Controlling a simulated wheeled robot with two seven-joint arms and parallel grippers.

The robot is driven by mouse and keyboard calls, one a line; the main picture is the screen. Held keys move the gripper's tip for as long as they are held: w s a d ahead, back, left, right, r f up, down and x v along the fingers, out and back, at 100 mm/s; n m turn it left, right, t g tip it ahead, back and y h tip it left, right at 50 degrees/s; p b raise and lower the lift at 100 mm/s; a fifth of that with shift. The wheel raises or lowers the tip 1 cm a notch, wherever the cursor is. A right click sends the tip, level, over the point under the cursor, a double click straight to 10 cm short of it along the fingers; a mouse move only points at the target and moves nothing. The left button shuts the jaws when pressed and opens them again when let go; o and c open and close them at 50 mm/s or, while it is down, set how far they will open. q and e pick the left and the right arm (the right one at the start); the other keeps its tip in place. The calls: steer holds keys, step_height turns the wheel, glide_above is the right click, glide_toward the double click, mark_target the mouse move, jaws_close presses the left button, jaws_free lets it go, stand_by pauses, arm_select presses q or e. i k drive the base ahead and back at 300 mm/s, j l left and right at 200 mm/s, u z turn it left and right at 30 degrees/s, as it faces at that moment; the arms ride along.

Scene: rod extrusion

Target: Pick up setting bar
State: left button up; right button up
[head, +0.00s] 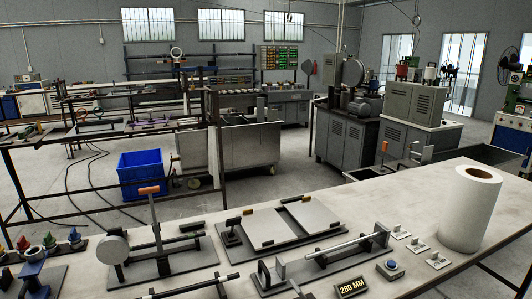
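No part clearly labelled as the setting bar shows, and I cannot tell for certain which piece it is. A bright metal rod (340,247) lies along a grey fixture on the worktable, behind a "280 MM" sign (351,288). A dark bar (190,287) lies near the front edge of the picture, partly cut off by it. Neither of my grippers is in view.
The pale worktable (420,205) holds a clamp fixture with an orange handle (149,190), a flat plate fixture (275,225), a blue button (392,265) and a white roll (471,210). The table behind the fixtures is clear. A blue crate (140,175) stands on the floor beyond.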

mark_target(314, 255)
steer(key=i+l+z, duration=0.25)
steer(key=i+l, duration=0.45)
steer(key=j+u, duration=0.1)
steer(key=u, duration=1.4)
steer(key=l+z, duration=0.1)
steer(key=z, duration=1.4)
steer(key=k+l, duration=0.1)
steer(key=l, duration=0.15)
steer(key=u, duration=0.05)
